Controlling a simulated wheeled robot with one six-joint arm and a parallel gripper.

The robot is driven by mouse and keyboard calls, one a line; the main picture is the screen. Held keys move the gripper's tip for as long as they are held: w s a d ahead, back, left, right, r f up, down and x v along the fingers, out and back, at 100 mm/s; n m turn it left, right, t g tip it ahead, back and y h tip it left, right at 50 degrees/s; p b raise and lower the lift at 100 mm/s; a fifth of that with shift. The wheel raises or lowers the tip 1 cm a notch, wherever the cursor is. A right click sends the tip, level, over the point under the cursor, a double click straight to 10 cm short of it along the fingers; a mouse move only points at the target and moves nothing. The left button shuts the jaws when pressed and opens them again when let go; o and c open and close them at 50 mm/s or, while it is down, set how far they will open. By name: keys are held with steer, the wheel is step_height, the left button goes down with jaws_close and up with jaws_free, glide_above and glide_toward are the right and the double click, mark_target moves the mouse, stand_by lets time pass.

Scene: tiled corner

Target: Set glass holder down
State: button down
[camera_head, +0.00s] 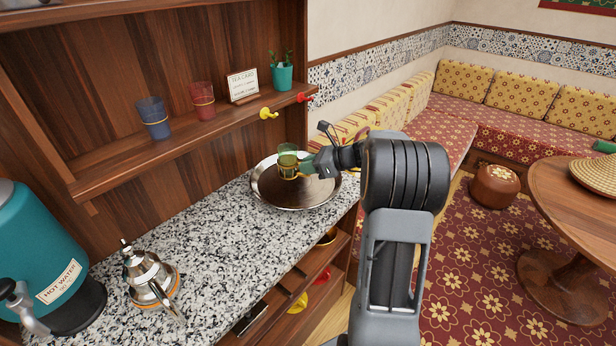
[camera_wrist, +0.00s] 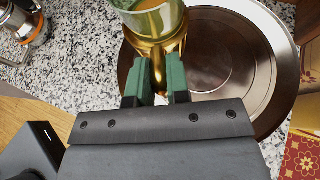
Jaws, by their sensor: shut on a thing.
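The glass holder (camera_wrist: 170,49) is a brass-coloured piece around a green tea glass (camera_wrist: 152,15) that has amber liquid in it. In the head view the glass (camera_head: 288,158) sits upright in the holder (camera_head: 289,173), over the left-middle part of a round metal tray (camera_head: 265,193). My gripper (camera_wrist: 161,75) is shut on the holder's near side with its green fingers. In the head view my gripper (camera_head: 309,166) comes in from the right. I cannot tell whether the holder's base touches the tray (camera_wrist: 277,100).
A silver teapot (camera_head: 148,274) and a teal hot water urn (camera_head: 38,250) stand on the left of the granite counter (camera_head: 215,225). A shelf above holds a blue glass (camera_head: 153,117), a red glass (camera_head: 203,101), a card (camera_head: 242,86) and a potted plant (camera_head: 282,77).

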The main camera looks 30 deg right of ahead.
steer(key=w+f, duration=0.1)
steer(key=f, duration=0.1)
steer(key=w+d+f, duration=0.1)
steer(key=shift+w+d+f, duration=0.15)
steer(key=shift+w+f, duration=0.2)
steer(key=shift+w, duration=0.05)
steer(key=shift+w+d+f, duration=0.1)
steer(key=shift+f, duration=1.55)
